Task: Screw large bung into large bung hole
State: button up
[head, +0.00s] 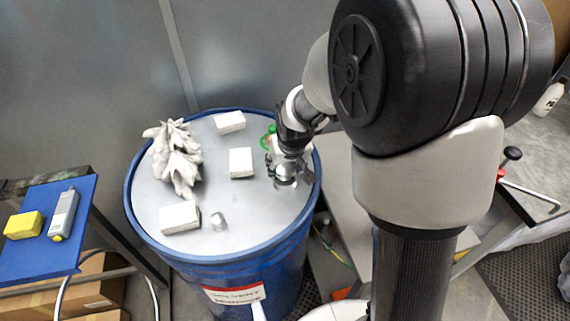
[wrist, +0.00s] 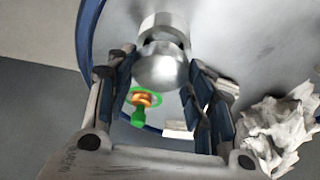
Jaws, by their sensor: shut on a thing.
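My gripper (head: 286,172) is over the right side of the blue drum's grey lid (head: 215,170). In the wrist view its two fingers (wrist: 160,72) are shut on a rounded silver metal piece, the large bung (wrist: 162,68). The bung also shows below my gripper in the head view (head: 285,184). A short silver collar (wrist: 162,24), seemingly the large bung hole, shows right against the bung in the wrist view. I cannot tell whether the bung is inside it or only touching it.
A green and orange fitting (wrist: 144,100) is on the lid near my gripper. A crumpled white cloth (head: 175,160), several white blocks (head: 241,162) and a small metal cap (head: 218,221) are on the lid. A blue-topped stand (head: 40,255) is at left.

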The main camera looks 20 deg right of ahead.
jog(key=shift+f+b, duration=0.65)
jog(key=shift+f, duration=0.3)
jog(key=o, duration=0.5)
jog(key=c, duration=0.3)
jog(key=shift+c, duration=0.3)
jog(key=shift+m, duration=0.4)
jog(key=shift+w+a+m+h+b, duration=0.1)
jog(key=shift+m+h+b, duration=0.2)
jog(key=shift+b, duration=0.1)
jog(key=m+b, duration=0.2)
jog(key=b, duration=0.2)
jog(key=shift+f+h, duration=0.1)
jog(key=shift+h, duration=0.3)
jog(key=shift+m, duration=0.6)
